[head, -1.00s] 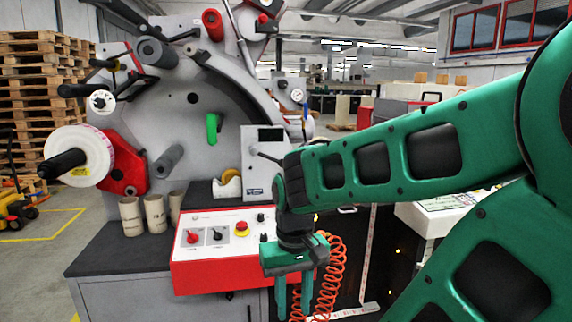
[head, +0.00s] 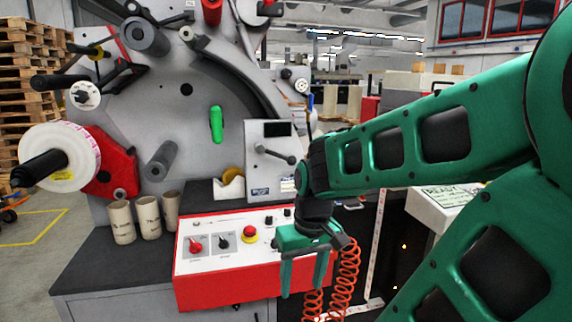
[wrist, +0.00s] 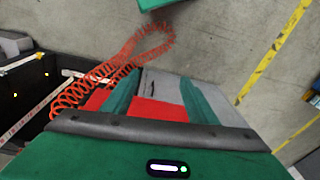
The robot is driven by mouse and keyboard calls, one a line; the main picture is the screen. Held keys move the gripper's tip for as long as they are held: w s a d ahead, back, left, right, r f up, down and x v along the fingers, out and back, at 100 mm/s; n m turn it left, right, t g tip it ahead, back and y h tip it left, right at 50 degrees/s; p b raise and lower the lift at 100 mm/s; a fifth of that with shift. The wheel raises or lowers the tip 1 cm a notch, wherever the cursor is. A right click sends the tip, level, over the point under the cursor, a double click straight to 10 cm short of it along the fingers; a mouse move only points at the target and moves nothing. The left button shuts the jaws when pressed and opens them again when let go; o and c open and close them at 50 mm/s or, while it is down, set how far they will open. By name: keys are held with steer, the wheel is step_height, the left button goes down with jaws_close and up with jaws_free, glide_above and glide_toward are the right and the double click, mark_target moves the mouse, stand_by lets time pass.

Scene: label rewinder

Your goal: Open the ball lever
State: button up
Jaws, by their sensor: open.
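The lever I take for the ball lever (head: 275,155) is a dark rod with rounded ends on the front of an upright grey box, in the middle of the head view. It slants down to the right. Its right end is just left of my arm's wrist. My green gripper (head: 303,284) points down, well below the lever, in front of the red control box's right end. Its two fingers are apart with nothing held. In the wrist view, the fingers (wrist: 158,90) are spread, with red and grey surfaces beyond. The lever is not seen there.
A red control box (head: 226,289) with knobs and a yellow-red button stands below the lever. An orange coiled hose (head: 345,275) hangs close beside my gripper. Cardboard tubes (head: 148,215) stand on the dark bench. A green handle (head: 216,124) is on the machine's plate.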

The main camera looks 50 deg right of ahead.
mark_target(293, 163)
steer(key=w+d+r+n+t, duration=0.1)
steer(key=w+d+n+t, duration=0.25)
steer(key=w, duration=0.75)
steer(key=w+d+r+n+t, duration=0.15)
steer(key=w+d+t, duration=0.35)
steer(key=w, duration=0.5)
steer(key=w+d+r+m+t+h, duration=0.1)
steer(key=d+r+t+h, duration=0.3)
steer(key=d, duration=0.5)
steer(key=w+d+r+m+t+h, duration=0.1)
steer(key=d+r+t+h, duration=0.15)
steer(key=d+r, duration=0.55)
steer(key=shift+t, duration=0.4)
steer(key=x, duration=0.3)
steer(key=d+f+x, duration=0.1)
steer(key=x, duration=0.7)
steer(key=shift+s+d+f, duration=0.25)
steer(key=shift+s+f, duration=0.1)
